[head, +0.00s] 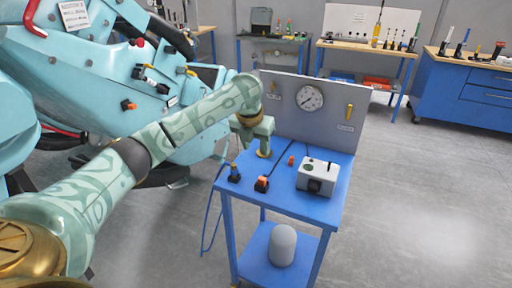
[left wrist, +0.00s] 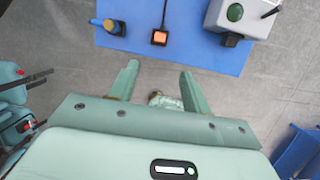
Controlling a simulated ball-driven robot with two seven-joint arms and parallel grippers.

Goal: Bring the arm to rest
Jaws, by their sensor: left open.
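My left arm (head: 170,140) reaches in from the left of the head view, stretched toward the blue table (head: 270,215). Its left gripper (head: 262,141) shows small over the table's left side, pointing down. In the left wrist view the two fingers of the left gripper (left wrist: 159,70) stand well apart, with grey floor behind the gap. A small green and gold thing shows low between them; I cannot tell what it is. No held object shows. My right gripper is in neither view.
The table carries an orange-topped switch (head: 262,184), a blue plug-like piece (head: 234,173) and a grey box (head: 318,176). A panel with a gauge (head: 310,97) stands behind. A large teal machine (head: 100,70) fills the left. Floor at the right is clear.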

